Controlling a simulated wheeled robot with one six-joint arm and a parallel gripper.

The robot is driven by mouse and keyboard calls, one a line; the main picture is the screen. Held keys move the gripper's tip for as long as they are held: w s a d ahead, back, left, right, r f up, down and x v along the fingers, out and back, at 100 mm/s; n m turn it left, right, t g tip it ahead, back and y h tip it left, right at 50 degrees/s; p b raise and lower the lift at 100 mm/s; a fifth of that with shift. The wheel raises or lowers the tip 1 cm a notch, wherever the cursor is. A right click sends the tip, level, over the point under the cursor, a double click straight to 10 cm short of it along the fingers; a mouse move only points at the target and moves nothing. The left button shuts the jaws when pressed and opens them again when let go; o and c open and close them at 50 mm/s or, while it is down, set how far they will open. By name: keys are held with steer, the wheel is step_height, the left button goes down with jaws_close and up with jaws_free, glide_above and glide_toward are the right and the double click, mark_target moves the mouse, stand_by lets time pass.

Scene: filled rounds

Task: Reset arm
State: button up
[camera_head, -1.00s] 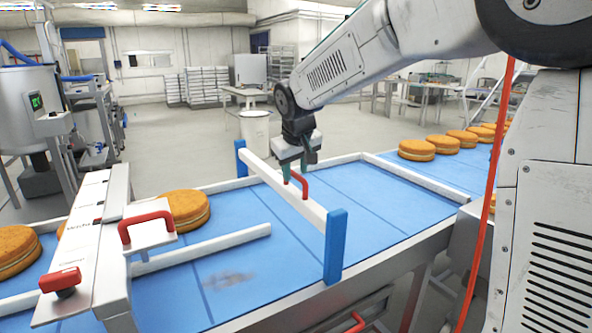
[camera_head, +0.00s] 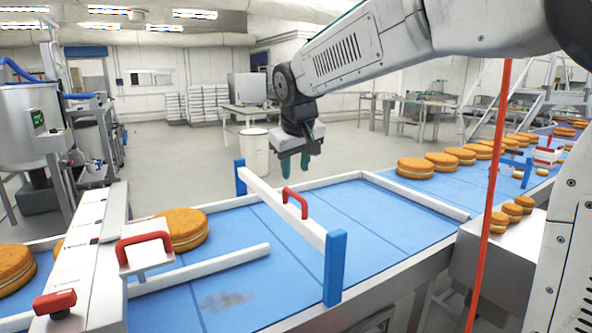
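My gripper (camera_head: 294,170) hangs from my arm above the far side of the blue conveyor belt (camera_head: 350,215), pointing down. Its two green fingers are apart with nothing visible between them. Below and in front of it, a white gate bar (camera_head: 275,210) with a red handle (camera_head: 295,202) spans the belt between two blue posts. The gripper is clear of the handle.
Round filled cakes (camera_head: 415,168) line the belt at the right. Larger ones (camera_head: 185,228) lie at the left by a white device with a red handle (camera_head: 144,249). Small stacked rounds (camera_head: 500,220) sit on a metal ledge. A dark smear (camera_head: 222,301) marks the belt. The belt's middle is clear.

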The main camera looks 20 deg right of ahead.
steer(key=s+d+f+m+g, duration=0.1)
steer(key=s+f, duration=0.2)
steer(key=s, duration=0.9)
steer(key=s+d+f+m+g, duration=0.1)
steer(key=s+f, duration=0.2)
steer(key=s, duration=0.9)
steer(key=s+d+f+g+y, duration=0.1)
steer(key=s+f, duration=0.3)
steer(key=s, duration=0.8)
steer(key=shift+d+m, duration=0.4)
steer(key=shift+d, duration=0.2)
